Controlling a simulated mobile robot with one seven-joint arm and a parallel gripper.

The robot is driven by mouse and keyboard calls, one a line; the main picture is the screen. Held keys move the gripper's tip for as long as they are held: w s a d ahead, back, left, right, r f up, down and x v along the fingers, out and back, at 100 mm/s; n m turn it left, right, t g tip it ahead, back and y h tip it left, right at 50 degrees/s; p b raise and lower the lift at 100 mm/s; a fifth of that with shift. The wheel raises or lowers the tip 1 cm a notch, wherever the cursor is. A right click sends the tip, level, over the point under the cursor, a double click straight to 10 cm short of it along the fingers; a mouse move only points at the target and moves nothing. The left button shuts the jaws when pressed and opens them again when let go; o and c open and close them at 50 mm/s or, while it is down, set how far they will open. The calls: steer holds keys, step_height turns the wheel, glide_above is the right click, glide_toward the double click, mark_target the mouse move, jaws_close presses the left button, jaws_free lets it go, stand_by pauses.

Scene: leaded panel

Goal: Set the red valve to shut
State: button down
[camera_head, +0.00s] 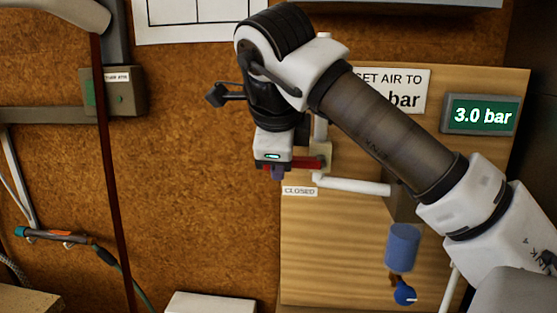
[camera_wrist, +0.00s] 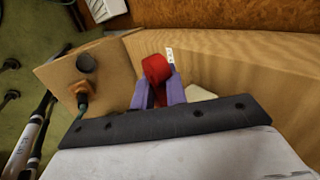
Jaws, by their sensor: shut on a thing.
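The red valve handle (camera_head: 305,162) is on the pipework at the left part of the wooden panel, partly hidden by my gripper. It points left, roughly level, from the valve body. A "CLOSED" label (camera_head: 299,191) is just below it. My gripper (camera_head: 277,172) comes down from above at the handle's left end. In the wrist view, the purple fingers (camera_wrist: 160,92) are shut on the rounded red handle end (camera_wrist: 157,70), one finger on each side. The valve's pivot is not clearly seen.
A white pipe (camera_head: 350,186) runs right below the valve. A display (camera_head: 480,115) reads 3.0 bar. My arm covers part of a "SET AIR TO" sign (camera_head: 408,78). A blue cylinder (camera_head: 402,247) and blue knob (camera_head: 405,293) are lower on the panel.

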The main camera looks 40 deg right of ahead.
steer(key=c, duration=1.7)
jaws_free()
steer(key=shift+c, duration=0.2)
